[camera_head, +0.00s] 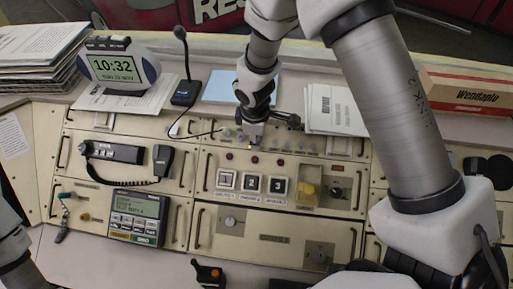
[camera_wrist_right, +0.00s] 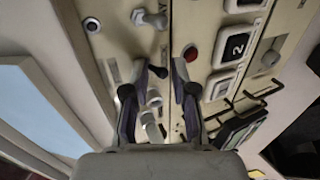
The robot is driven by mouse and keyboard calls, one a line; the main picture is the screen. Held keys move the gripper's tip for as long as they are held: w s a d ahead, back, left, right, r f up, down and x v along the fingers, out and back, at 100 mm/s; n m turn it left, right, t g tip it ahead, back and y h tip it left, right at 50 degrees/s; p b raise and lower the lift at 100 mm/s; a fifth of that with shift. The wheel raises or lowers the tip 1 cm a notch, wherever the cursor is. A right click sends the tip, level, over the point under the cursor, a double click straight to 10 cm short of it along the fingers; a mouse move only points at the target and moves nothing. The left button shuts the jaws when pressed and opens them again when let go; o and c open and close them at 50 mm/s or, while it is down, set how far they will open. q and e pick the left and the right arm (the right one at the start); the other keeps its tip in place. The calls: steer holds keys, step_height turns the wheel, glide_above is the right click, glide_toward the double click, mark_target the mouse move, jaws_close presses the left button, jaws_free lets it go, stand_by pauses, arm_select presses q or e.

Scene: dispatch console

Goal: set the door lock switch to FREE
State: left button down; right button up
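My right gripper (camera_head: 254,143) reaches down to the upper row of small controls on the cream console (camera_head: 268,222). In the right wrist view its two dark fingers (camera_wrist_right: 158,76) are apart. Small metal switches (camera_wrist_right: 153,98) show between and below the fingers; contact cannot be told. Another metal toggle (camera_wrist_right: 149,19) stands beyond the fingertips. The labels are too small to read, so I cannot tell which one is the door lock switch or how it is set. My left arm (camera_head: 14,258) shows at the lower left edge; its gripper is outside the picture.
A red lamp (camera_wrist_right: 191,53) sits beside the right finger. Numbered push buttons (camera_head: 251,183) lie below the gripper in the head view. A desk microphone (camera_head: 186,92), a clock (camera_head: 117,68), papers (camera_head: 333,108) and a box (camera_head: 470,92) stand behind the panel.

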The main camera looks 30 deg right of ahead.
steer(key=shift+w+f, duration=0.1)
steer(key=shift+w+d+r, duration=0.1)
steer(key=shift+r, duration=0.1)
stand_by(0.4)
steer(key=shift+w+d+r+p, duration=0.25)
steer(key=shift+w+r+p, duration=0.05)
steer(key=shift+p, duration=0.05)
steer(key=shift+w+r, duration=0.1)
steer(key=shift+d, duration=0.1)
steer(key=shift+s+a+r+p, duration=0.15)
steer(key=shift+s+r+p, duration=0.05)
steer(key=shift+r+p, duration=0.35)
steer(key=shift+s+a+r+p, duration=0.15)
steer(key=shift+r+p, duration=0.25)
steer(key=shift+p, duration=0.25)
steer(key=s+r+p, duration=0.1)
steer(key=p, duration=0.1)
steer(key=s+a+r+p, duration=0.1)
steer(key=r+p, duration=0.1)
steer(key=shift+a, duration=0.2)
